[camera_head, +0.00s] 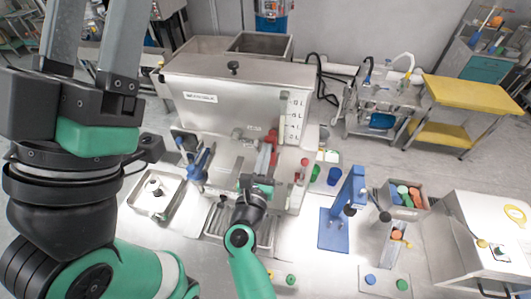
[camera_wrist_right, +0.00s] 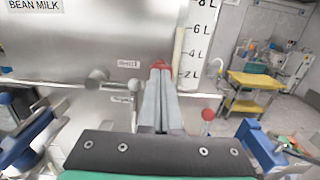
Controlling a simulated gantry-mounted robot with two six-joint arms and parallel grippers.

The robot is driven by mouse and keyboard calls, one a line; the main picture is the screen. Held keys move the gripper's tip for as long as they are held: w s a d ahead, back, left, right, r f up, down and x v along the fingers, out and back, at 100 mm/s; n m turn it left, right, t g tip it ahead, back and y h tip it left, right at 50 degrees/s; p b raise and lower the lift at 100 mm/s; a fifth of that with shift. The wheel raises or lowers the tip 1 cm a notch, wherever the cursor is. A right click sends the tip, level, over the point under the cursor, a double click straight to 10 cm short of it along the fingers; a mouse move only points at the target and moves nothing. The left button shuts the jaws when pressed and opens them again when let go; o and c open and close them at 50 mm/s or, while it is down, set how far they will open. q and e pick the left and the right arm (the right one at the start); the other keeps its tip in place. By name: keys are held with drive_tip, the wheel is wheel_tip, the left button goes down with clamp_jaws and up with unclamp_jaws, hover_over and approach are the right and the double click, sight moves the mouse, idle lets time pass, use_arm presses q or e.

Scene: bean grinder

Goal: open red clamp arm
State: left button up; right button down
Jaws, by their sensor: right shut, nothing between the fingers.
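The red clamp arm (camera_head: 272,138) is on the front of the steel grinder, low and right of centre. In the right wrist view only a small red part of it (camera_wrist_right: 161,64) shows beyond my fingertips; the rest is hidden. My right gripper (camera_head: 265,161) is in front of it, fingers pointing at the machine. In the right wrist view its two grey fingers (camera_wrist_right: 160,72) are pressed together and empty. Whether they touch the red part I cannot tell. My left gripper (camera_head: 95,22) is raised at the upper left, its fingers spread apart, tips cut off by the frame.
The steel grinder (camera_head: 232,99) fills the middle. A blue lever (camera_head: 197,164) is left of my right gripper; a red-topped knob (camera_head: 304,163) is right. A blue stand (camera_head: 346,208) and a bin of coloured caps (camera_head: 404,194) are further right.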

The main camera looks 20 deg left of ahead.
drive_tip(key=shift+s, duration=0.1)
drive_tip(key=s+d+p, duration=0.1)
drive_tip(key=s+p, duration=0.3)
drive_tip(key=s, duration=0.7)
drive_tip(key=shift+s+d+f+p, duration=0.2)
drive_tip(key=shift+f+p, duration=0.1)
drive_tip(key=shift+p, duration=0.1)
